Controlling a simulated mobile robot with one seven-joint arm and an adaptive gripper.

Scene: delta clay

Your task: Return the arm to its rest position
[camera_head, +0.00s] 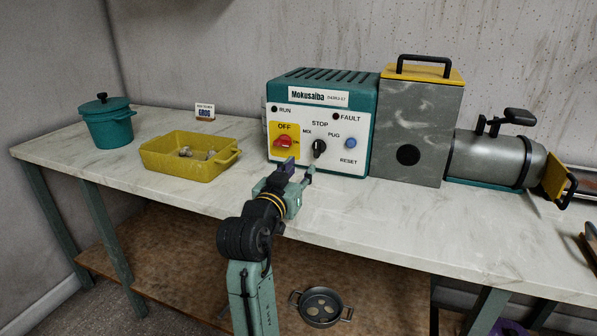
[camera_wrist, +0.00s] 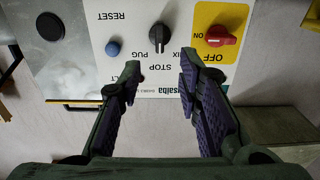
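My gripper (camera_head: 300,172) is in front of the control panel (camera_head: 345,122) of the teal and grey machine, close to the black selector knob (camera_head: 319,148). In the wrist view my gripper (camera_wrist: 158,82) has its two fingers apart with nothing between them. The black knob (camera_wrist: 160,36) shows beyond the gap between the fingertips, and the fingers look apart from it. The red switch (camera_head: 283,141) on its yellow OFF plate is left of the knob. The blue RESET button (camera_head: 351,143) is right of it. My arm reaches up from below over the table's front edge.
The marble-topped table (camera_head: 440,222) is bare in front of the machine. A yellow dish (camera_head: 165,163) with small lumps and a teal lidded pot (camera_head: 107,125) stand left. A grey barrel (camera_head: 490,158) extends right. A metal pan (camera_head: 320,308) is on the lower shelf.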

